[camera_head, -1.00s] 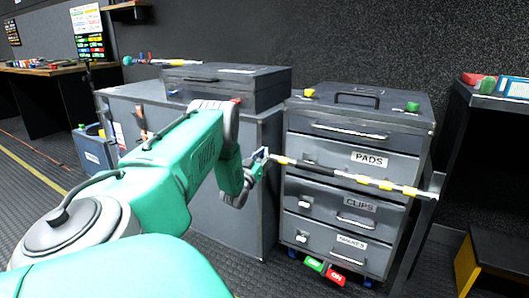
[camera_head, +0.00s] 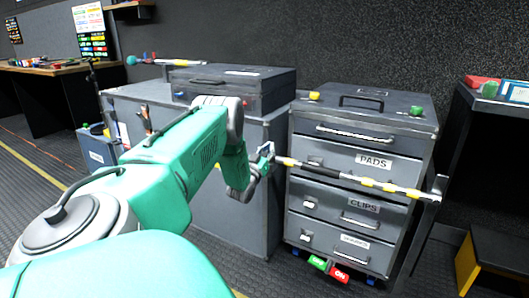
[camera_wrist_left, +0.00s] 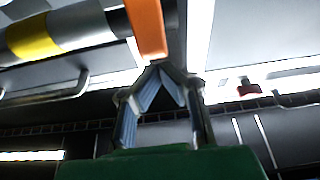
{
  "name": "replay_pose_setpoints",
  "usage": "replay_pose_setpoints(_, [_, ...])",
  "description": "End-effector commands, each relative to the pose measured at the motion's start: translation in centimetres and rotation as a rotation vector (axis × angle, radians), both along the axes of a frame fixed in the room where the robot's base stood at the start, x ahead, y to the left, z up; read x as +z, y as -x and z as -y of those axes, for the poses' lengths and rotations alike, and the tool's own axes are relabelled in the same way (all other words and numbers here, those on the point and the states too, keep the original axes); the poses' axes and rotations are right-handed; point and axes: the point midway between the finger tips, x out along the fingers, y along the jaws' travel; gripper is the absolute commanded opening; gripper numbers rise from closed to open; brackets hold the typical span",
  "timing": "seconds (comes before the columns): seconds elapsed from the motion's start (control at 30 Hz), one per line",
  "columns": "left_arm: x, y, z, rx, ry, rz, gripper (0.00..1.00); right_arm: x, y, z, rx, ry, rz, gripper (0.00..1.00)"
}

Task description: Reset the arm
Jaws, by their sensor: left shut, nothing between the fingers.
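My left arm (camera_head: 185,165) reaches in from the left across the head view. Its gripper (camera_head: 268,150) is shut and empty, in front of the grey drawer cabinet (camera_head: 300,147) and close to the near-left end of a striped bar (camera_head: 345,176). In the left wrist view the gripper's fingers (camera_wrist_left: 162,72) meet at their tips. An orange piece (camera_wrist_left: 147,28) and the bar's yellow band (camera_wrist_left: 33,36) show just beyond them. I cannot tell whether the fingers touch the bar. My right gripper is not in view.
The bar runs across the drawers labelled PADS and CLIPS to a grey post (camera_head: 422,225) at the right. A grey case (camera_head: 232,88) lies on a wider cabinet (camera_head: 225,210) behind my arm. Green and red blocks (camera_head: 339,274) sit at the cabinet's foot. A shelf stands right.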

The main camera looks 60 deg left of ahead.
Motion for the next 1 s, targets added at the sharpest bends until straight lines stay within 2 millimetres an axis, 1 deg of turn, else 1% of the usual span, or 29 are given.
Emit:
replay_pose_setpoints(0.03, [-0.8,1.7,0.6,0.005,0.008,-0.016,0.00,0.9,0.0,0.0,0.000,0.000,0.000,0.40])
replay_pose_setpoints(0.2, [-1.9,4.8,2.8,0.005,0.003,-0.011,0.00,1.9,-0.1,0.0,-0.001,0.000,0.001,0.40])
replay_pose_setpoints(0.33, [-2.6,6.6,3.7,0.006,0.002,-0.008,0.00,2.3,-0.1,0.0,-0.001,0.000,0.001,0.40])
replay_pose_setpoints(0.5, [-3.3,7.7,4.3,0.007,0.002,-0.005,0.00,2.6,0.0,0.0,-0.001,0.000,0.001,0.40])
replay_pose_setpoints(0.73, [-3.4,8.0,4.4,0.007,0.001,-0.003,0.00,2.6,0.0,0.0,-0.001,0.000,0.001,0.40])
replay_pose_setpoints(0.83, [-3.5,7.6,4.9,0.002,0.009,-0.011,0.00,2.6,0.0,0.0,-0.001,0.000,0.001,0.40])
replay_pose_setpoints(0.87, [-3.7,7.3,5.3,-0.002,0.017,-0.019,0.00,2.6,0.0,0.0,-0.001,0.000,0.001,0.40])
replay_pose_setpoints(0.93, [-4.7,6.1,7.0,-0.018,0.054,-0.059,0.00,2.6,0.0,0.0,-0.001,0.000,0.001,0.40])
replay_pose_setpoints(0.97, [-5.4,5.4,8.0,-0.028,0.077,-0.085,0.00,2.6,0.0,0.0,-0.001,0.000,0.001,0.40])
replay_pose_setpoints(1.0, [-6.5,4.5,9.8,-0.042,0.113,-0.128,0.00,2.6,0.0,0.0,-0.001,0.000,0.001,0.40])
